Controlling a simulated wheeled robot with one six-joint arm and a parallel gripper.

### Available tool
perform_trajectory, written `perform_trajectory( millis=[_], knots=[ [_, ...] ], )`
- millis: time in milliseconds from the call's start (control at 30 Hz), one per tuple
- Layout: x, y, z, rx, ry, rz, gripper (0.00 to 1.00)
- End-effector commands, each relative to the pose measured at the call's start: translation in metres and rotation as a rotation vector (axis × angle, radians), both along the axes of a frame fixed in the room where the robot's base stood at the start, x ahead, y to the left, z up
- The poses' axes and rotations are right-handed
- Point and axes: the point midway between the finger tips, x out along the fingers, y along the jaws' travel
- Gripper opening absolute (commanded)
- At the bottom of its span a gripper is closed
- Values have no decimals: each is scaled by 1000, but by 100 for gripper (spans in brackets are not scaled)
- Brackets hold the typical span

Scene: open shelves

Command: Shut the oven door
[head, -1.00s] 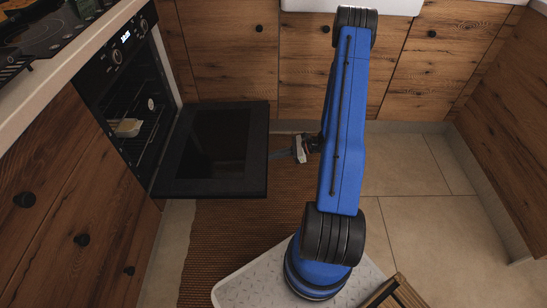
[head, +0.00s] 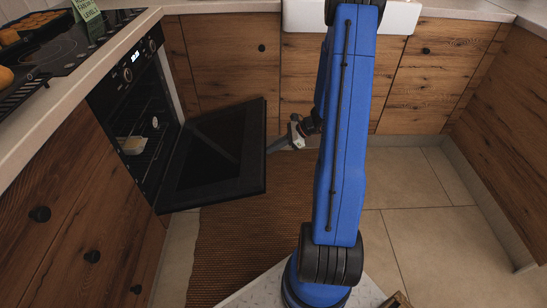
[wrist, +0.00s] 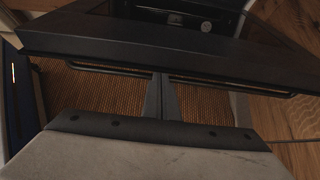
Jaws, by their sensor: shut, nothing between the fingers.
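The oven (head: 128,75) is built into the counter at the left, and its dark door (head: 215,150) is open, tilted partly up from flat. The inner glass faces up toward the oven. My gripper (head: 271,148) is shut and empty at the door's outer right edge; its tips seem to meet the door's outer side. In the wrist view my gripper's closed fingers (wrist: 161,82) reach up to the door's edge (wrist: 150,48), by the thin handle bar (wrist: 105,68). I cannot tell whether they touch the bar or the door.
A pale dish (head: 132,145) sits on a rack inside the oven. A brown woven rug (head: 240,230) lies on the floor under the door. Wooden cabinets (head: 230,60) line the back. Tiled floor (head: 425,220) at the right is clear.

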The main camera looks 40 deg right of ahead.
Motion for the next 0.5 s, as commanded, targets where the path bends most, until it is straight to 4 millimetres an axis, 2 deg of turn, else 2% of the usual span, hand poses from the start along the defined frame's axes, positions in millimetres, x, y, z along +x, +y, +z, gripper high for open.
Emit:
perform_trajectory(
  millis=[33,500],
  knots=[
    [3,3,11,-14,3,4,0],
    [22,28,87,-149,94,5,0]
  ],
)
